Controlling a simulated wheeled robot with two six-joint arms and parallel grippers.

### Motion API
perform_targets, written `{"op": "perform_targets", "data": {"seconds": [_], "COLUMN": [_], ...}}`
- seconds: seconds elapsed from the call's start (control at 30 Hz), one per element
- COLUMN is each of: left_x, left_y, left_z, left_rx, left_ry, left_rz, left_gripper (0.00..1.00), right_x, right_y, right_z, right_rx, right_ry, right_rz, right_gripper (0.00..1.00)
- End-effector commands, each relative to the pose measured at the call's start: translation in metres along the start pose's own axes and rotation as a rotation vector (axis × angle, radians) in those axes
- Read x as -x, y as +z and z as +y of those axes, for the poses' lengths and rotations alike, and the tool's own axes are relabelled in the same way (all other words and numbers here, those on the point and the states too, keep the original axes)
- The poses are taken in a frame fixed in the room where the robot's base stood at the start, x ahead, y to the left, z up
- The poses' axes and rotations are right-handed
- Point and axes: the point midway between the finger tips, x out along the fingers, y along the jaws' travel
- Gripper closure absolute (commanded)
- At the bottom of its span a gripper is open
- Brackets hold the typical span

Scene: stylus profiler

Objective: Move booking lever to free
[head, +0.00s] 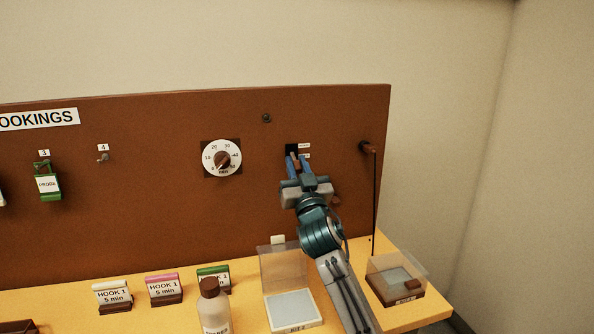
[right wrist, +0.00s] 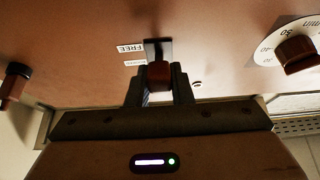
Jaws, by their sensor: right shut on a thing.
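The booking lever is a brown knob (right wrist: 158,75) in front of a dark slot plate (right wrist: 158,47) on the brown board; the plate also shows in the head view (head: 291,149). My right gripper (head: 298,160) is shut on the knob, one finger on each side, also in the right wrist view (right wrist: 159,88). A white FREE label (right wrist: 131,48) sits beside the slot, upside down there; a smaller label (right wrist: 135,63) beside it is unreadable. The gripper hides part of the lever, and its exact position along the slot is unclear. My left gripper is not in view.
A timer dial (head: 222,159) is left of the lever, and a brown peg with a cord (head: 368,148) is right of it. Below, a yellow table (head: 245,315) carries sign blocks, a bottle (head: 213,308) and a clear-lidded tray (head: 397,284).

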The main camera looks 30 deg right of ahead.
Motion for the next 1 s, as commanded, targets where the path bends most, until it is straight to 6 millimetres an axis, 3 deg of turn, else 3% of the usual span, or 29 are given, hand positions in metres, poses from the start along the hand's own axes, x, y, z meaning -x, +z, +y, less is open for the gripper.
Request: {"op": "perform_targets", "data": {"seconds": [0.43,0.47,0.57,0.87,1.0], "left_x": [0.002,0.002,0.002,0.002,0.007], "left_y": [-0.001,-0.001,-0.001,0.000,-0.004], "left_z": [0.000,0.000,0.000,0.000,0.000], "left_rx": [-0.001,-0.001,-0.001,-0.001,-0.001], "left_ry": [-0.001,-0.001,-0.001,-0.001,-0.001], "left_rz": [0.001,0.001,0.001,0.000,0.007], "left_gripper": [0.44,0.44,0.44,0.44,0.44], "right_x": [0.003,0.003,0.002,0.002,0.015], "right_y": [0.006,0.006,0.005,0.002,0.004], "right_z": [0.000,0.000,0.000,0.000,0.000], "right_rx": [-0.001,-0.001,-0.001,0.000,0.001], "right_ry": [0.000,0.000,0.000,0.000,-0.001], "right_rz": [-0.008,-0.008,-0.006,-0.001,-0.001], "right_gripper": [1.00,0.78,0.59,0.58,0.58]}}
